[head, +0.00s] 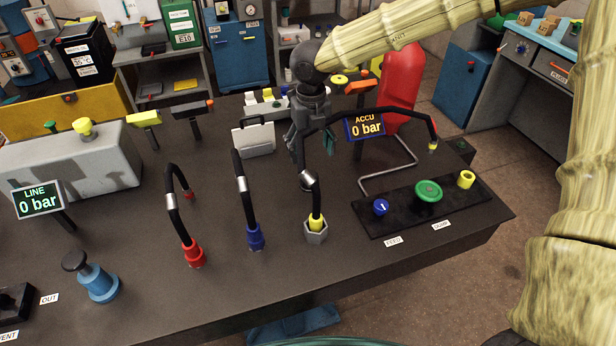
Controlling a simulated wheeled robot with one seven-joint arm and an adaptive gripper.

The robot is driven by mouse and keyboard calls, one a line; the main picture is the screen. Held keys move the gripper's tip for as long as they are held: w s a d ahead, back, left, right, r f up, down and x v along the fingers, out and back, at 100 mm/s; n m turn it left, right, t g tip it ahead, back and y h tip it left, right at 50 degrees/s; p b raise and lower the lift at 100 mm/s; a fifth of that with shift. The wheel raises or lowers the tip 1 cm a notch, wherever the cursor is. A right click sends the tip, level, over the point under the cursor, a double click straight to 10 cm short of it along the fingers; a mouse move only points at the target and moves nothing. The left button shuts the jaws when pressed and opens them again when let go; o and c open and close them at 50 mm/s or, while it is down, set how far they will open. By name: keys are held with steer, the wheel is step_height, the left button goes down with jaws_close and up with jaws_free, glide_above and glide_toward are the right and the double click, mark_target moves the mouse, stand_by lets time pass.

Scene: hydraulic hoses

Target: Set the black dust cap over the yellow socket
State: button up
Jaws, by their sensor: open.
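My gripper (311,143) hangs over the middle of the table, pointing down, its fingers open. I see nothing held between them. A grey hex socket (316,236) with a yellow collar (316,222) stands below and in front of it, with a black hose in the collar. A short yellow cylinder (466,179) stands at the right end of the black panel. I cannot tell which of these is the yellow socket. I cannot pick out the black dust cap for certain. A black round top (75,262) sits on a blue fitting (98,284) at the left.
A red-ended hose (194,252) and a blue-ended hose (255,236) stand left of the hex socket. The black panel (400,220) carries a blue knob (381,207) and green knob (428,191). The ACCU display (365,128) and red cylinder (400,85) stand behind it.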

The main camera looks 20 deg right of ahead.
glide_above(309, 175)
step_height(309, 175, down, 5)
steer(key=shift+w+d+r+p, duration=0.1)
steer(key=shift+w+r+p, duration=0.05)
steer(key=shift+p, duration=0.15)
steer(key=shift+f+p, duration=0.3)
steer(key=shift+f, duration=0.7)
steer(key=shift+f+p, duration=0.45)
steer(key=shift+f, duration=1.5)
steer(key=shift+s, duration=0.2)
steer(key=c, duration=0.9)
